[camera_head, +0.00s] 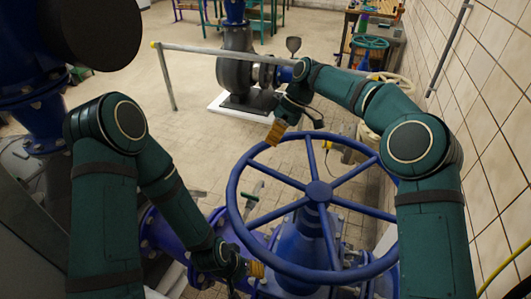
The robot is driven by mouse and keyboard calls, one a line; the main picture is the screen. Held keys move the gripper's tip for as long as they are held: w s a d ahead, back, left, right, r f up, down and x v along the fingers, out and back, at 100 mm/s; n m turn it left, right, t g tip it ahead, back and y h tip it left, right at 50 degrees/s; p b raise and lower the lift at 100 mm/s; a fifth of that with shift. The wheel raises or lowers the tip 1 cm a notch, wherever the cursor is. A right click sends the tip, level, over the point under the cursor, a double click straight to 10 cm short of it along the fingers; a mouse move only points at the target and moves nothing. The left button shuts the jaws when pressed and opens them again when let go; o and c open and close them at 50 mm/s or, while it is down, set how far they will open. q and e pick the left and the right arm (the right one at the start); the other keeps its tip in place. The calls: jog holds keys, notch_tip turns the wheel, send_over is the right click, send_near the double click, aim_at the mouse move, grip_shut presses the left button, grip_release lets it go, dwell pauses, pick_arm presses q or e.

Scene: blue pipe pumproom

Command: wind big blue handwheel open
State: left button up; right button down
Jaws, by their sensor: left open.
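The big blue handwheel (318,192) with several spokes lies almost level in the middle of the head view, on a blue valve body (300,245). My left gripper (247,279) is low in the view, just outside the wheel's near-left rim. One orange-striped finger pad shows; its other finger is mostly hidden. I cannot tell whether it touches the rim, and it holds nothing visible. My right gripper (295,128) is beyond the wheel's far rim, pointing down. Its orange-striped finger and a dark finger appear spread, with nothing visible between them.
A tiled wall (490,90) stands close on the right. A blue pipe with flanges (165,240) runs left of the valve. A grey railing (230,50) and a pump (238,70) stand behind. Smaller handwheels (370,42) are at the back right. Open floor lies behind left.

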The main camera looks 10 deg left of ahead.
jog(key=s+a+r+m+t+h+b, duration=0.1)
jog(key=s+a+r+m+h, duration=0.1)
jog(key=s+a+m+h, duration=0.3)
jog(key=s+r+m+h, duration=0.1)
jog(key=s+m, duration=0.2)
jog(key=s, duration=0.4)
jog(key=s+d+f+b, duration=0.2)
jog(key=s+f, duration=0.3)
jog(key=f, duration=0.5)
jog(key=shift+d+f, duration=0.3)
jog(key=shift+d, duration=0.35)
jog(key=shift+s, duration=0.1)
jog(key=shift+s+d+n+t, duration=0.15)
jog(key=shift+s+d+n, duration=0.2)
jog(key=shift+s, duration=0.2)
jog(key=shift+s+d+n+t, duration=0.15)
jog(key=shift+s+d+n, duration=0.2)
jog(key=shift+s, duration=0.15)
